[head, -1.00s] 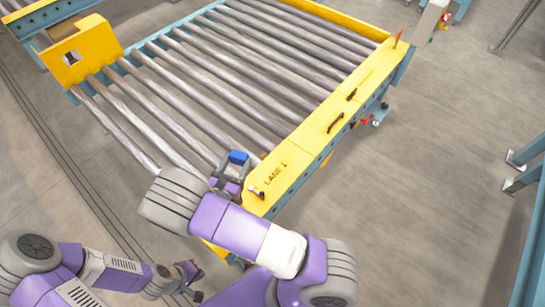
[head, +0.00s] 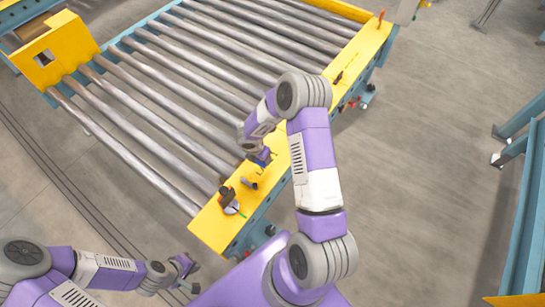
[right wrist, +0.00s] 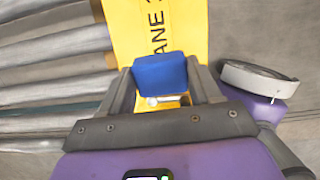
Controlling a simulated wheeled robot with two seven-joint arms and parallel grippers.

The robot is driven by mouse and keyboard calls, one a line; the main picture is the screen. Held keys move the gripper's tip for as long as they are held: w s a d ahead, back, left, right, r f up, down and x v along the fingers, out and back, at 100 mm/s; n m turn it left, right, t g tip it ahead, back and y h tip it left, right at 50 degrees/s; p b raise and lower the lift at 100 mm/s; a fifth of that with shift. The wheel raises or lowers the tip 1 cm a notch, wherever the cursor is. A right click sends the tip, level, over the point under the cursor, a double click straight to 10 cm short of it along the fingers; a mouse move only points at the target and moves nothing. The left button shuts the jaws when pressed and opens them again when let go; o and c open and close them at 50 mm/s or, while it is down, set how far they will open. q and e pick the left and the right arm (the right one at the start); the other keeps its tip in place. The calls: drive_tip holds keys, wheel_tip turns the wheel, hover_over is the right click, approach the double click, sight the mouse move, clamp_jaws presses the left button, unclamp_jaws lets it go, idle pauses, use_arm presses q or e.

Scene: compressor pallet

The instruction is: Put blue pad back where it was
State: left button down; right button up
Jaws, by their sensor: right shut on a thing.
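The blue pad (right wrist: 160,73) is between the two fingers of my right gripper (right wrist: 163,80) in the right wrist view, and the gripper is shut on it. It is over the yellow side rail (right wrist: 145,32) with black lettering. In the head view a small bit of the blue pad (head: 264,155) shows beside my right gripper (head: 261,159), above the rail; my wrist and forearm hide most of it. I cannot tell the gap to the rail. My left gripper (head: 186,271) is at the lower left, away from the conveyor, with its fingers apart and nothing between them.
The roller conveyor (head: 180,85) fills the upper left. A small dark fixture (head: 228,196) stands on the rail's near end. A yellow end plate (head: 55,52) is at the far left. A blue steel frame (head: 530,190) stands at the right, with open floor between.

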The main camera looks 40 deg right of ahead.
sight(273, 155)
drive_tip(key=w+d+r+g+y, duration=0.1)
drive_tip(key=w+d+y, duration=0.2)
drive_tip(key=d, duration=0.5)
drive_tip(key=f+b, duration=0.1)
drive_tip(key=f, duration=0.2)
drive_tip(key=f+b, duration=0.1)
drive_tip(key=f, duration=0.2)
drive_tip(key=f+b, duration=0.1)
drive_tip(key=f, duration=0.2)
drive_tip(key=shift+s+d+f, duration=0.15)
drive_tip(key=shift+d+f, duration=0.05)
drive_tip(key=shift+d, duration=0.05)
drive_tip(key=shift+c, duration=0.4)
drive_tip(key=o, duration=1)
drive_tip(key=shift+r, duration=0.15)
wheel_tip(273, 155, up, 12)
drive_tip(key=p, duration=0.3)
